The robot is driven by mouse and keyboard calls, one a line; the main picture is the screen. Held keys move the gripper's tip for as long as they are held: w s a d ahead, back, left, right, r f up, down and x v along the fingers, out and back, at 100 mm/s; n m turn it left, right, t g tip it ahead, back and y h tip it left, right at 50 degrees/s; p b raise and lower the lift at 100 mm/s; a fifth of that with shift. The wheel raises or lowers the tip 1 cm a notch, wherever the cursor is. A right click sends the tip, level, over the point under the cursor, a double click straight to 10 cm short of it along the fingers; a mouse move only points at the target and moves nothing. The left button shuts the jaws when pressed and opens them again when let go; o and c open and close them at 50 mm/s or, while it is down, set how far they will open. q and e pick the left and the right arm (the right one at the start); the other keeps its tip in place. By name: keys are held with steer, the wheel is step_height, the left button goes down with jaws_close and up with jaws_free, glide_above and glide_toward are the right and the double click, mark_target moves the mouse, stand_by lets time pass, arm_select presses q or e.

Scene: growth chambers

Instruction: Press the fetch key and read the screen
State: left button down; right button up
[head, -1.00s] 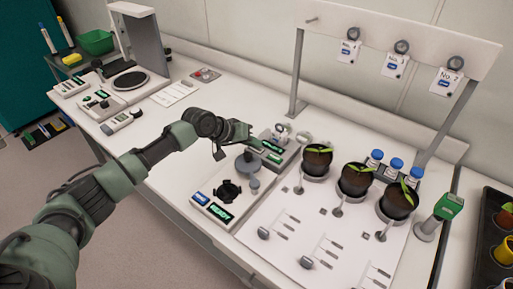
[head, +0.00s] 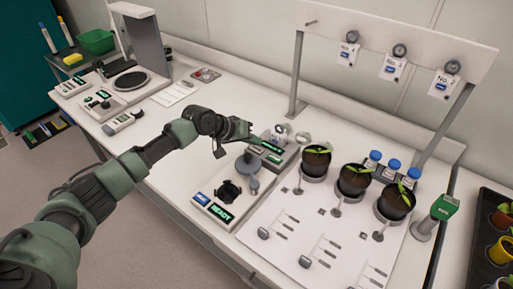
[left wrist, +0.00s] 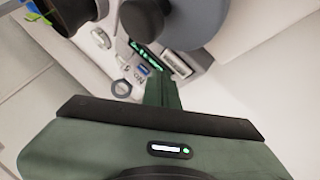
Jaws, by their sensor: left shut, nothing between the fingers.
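A device with small green-lit screens (head: 273,157) stands on the bench beside the potted seedlings. Its lit screens also show in the left wrist view (left wrist: 149,55), with text too small to read. I cannot pick out which part is the fetch key. My left gripper (head: 254,141) is shut and empty, just left of this device and slightly above it. Its closed green fingers (left wrist: 162,92) point toward the device in the left wrist view; I cannot tell whether they touch it. A second device nearer the front has a screen (head: 221,213) reading READY. My right gripper is out of view.
Three potted seedlings (head: 354,181) stand in holders on a white slotted panel (head: 290,243). Blue-capped vials (head: 393,167) stand behind them. A rack with tags (head: 393,67) rises at the back. A grey disc on a stem (head: 248,161) stands close below my gripper.

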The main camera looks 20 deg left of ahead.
mark_target(253, 151)
arm_select(q)
steer(key=shift+r+p, duration=2.45)
steer(key=shift+r, duration=0.15)
steer(key=shift+f, duration=0.1)
steer(key=shift+s+a, duration=0.1)
